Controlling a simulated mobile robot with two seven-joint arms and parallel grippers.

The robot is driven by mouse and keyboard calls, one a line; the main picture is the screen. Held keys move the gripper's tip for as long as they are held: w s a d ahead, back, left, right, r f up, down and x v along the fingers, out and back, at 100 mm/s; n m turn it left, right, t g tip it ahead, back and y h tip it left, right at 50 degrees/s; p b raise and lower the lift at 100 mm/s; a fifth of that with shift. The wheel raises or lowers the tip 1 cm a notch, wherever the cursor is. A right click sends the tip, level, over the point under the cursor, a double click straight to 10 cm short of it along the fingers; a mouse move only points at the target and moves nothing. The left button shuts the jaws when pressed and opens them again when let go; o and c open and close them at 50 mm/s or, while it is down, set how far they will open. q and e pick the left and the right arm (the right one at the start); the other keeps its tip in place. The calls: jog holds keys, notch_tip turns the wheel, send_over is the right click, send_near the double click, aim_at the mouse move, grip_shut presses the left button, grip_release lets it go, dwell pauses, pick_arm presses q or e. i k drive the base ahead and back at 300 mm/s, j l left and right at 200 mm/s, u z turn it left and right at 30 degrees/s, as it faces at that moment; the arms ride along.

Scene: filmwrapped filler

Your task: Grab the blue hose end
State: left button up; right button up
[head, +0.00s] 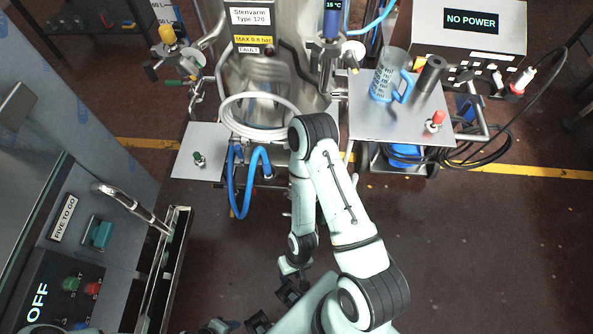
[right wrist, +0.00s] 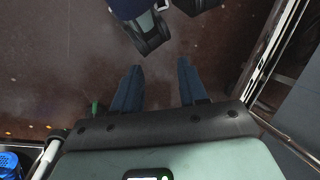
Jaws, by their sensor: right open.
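A blue hose (head: 234,196) hangs in a loop from the front of the steel tank stand in the head view. One stretch runs down from a fitting on the left, bends at the bottom and arches over to a short end (head: 267,168) on the right. Whether that end is plugged in or loose I cannot tell. My right gripper (head: 293,270) is low over the floor, nearer to me than the hose and apart from it. In the right wrist view its two dark fingers (right wrist: 157,88) are spread, with nothing between them. My left gripper is not visible.
A steel tank (head: 272,75) stands behind the hose, with a white hose coil (head: 232,112) above it. A side shelf (head: 362,122) holds a blue-marked jug (head: 388,76). A metal rail frame (head: 178,250) stands at left. The floor (head: 480,250) at right is clear.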

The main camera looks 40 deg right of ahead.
aim_at(268, 173)
jog(key=k+z, duration=0.15)
jog(key=z, duration=0.95)
jog(key=i+j, duration=0.55)
jog(key=i, duration=0.15)
